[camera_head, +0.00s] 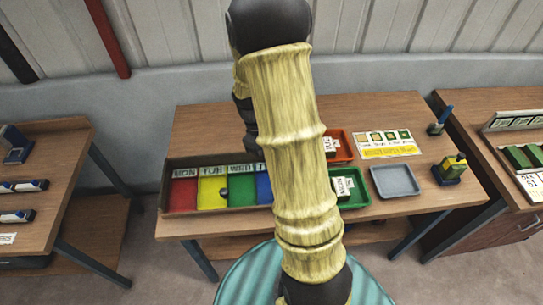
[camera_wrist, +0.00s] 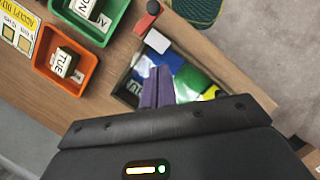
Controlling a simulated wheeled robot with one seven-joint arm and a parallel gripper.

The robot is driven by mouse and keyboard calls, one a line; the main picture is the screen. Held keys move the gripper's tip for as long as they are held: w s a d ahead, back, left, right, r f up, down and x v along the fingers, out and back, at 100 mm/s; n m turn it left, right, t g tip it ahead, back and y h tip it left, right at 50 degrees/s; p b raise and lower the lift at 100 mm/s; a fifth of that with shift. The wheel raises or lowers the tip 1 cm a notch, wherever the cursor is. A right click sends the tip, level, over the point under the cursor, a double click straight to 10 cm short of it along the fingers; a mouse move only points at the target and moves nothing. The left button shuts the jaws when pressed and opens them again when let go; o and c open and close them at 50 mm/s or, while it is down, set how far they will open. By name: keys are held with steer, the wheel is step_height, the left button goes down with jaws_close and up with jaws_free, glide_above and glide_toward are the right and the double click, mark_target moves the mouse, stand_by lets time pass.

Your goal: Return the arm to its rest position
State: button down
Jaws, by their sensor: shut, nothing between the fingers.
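My arm (camera_head: 290,140), in a yellow ribbed sleeve with dark joints, stands raised across the middle of the head view. It covers part of the central table. My gripper is hidden there. In the wrist view my gripper (camera_wrist: 158,78) shows purple fingers closed together with nothing between them. The fingers point toward the sorting box (camera_wrist: 128,87) with coloured compartments, and appear to be above it. I cannot tell the exact height.
The sorting box (camera_head: 166,200) has day labels; my arm hides its right end. An orange tray (camera_head: 349,147), a green tray (camera_head: 361,199) and a grey tray (camera_head: 395,181) lie right of my arm. Side tables stand left (camera_head: 60,150) and right (camera_head: 470,120).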

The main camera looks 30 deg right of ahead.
steer(key=shift+d+r, duration=0.2)
steer(key=shift+r, duration=0.05)
stand_by(0.3)
steer(key=s+a+r+m+t, duration=0.2)
steer(key=s+a+r+t, duration=0.1)
steer(key=a, duration=0.2)
steer(key=s+a+r+m+t+y, duration=0.1)
steer(key=s+a+r+m+t, duration=0.1)
steer(key=a, duration=0.4)
step_height(320, 180, up, 2)
steer(key=shift+s+a+m+t+y, duration=0.3)
steer(key=shift+s+m+t, duration=0.1)
steer(key=shift+s+m, duration=0.1)
steer(key=c, duration=1.3)
jaws_free()
steer(key=shift+c, duration=0.5)
